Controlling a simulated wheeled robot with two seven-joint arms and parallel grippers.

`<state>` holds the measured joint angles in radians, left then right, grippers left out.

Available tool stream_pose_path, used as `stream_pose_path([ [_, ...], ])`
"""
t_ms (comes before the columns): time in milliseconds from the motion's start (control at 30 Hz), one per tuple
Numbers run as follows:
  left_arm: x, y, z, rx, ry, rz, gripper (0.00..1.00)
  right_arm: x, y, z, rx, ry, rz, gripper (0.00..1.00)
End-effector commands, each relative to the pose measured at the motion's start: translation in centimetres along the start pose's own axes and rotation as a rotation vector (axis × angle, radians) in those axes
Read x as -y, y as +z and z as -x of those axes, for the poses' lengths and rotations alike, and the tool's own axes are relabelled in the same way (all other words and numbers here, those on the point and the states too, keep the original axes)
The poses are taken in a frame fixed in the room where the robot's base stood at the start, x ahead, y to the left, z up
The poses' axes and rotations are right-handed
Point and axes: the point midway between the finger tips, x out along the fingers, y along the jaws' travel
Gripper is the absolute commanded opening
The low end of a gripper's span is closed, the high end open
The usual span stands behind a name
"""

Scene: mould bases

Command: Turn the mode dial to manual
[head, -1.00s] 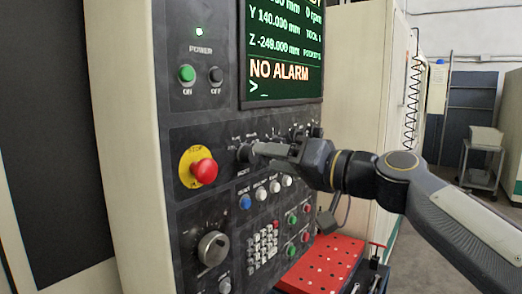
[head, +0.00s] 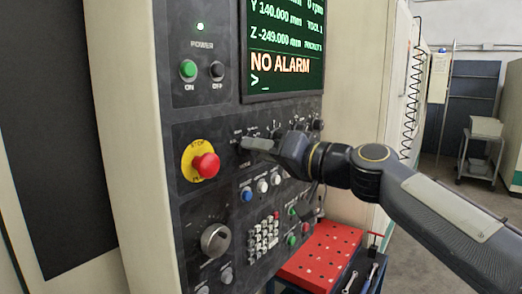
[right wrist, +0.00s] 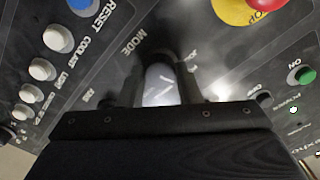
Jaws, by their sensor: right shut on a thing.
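The mode dial (right wrist: 160,84) is on the dark control panel (head: 168,215), to the right of the emergency stop. My right gripper (head: 246,146) is shut on the dial. In the right wrist view, the dial's pale face with dark marks shows between the dark fingers. The word MODE is printed beside it, with small position labels around it. In the head view the fingers and wrist hide most of the dial. I cannot read which position it points to. My left gripper is not in view.
A red emergency stop (head: 206,165) on a yellow ring sits left of the dial. A row of push buttons (head: 247,194), a keypad (head: 263,240) and a grey knob (head: 214,240) lie below. The screen (head: 282,60) reads NO ALARM. A red-topped cart (head: 322,250) stands lower right.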

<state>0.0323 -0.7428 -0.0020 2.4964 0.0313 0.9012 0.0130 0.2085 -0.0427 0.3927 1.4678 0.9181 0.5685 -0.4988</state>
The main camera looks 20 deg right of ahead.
Motion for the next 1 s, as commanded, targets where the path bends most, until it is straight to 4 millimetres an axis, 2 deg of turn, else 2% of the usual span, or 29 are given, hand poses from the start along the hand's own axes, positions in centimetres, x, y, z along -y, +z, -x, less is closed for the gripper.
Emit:
stream_pose_path([
  [367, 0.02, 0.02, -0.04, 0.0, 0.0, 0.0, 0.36, 0.0, 0.01, 0.0, 0.0, 0.0, -0.121, 0.08],
  [1000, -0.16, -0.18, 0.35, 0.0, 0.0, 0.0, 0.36, 0.0, -0.07, 0.02, -0.001, 0.001, -0.588, 0.08],
])
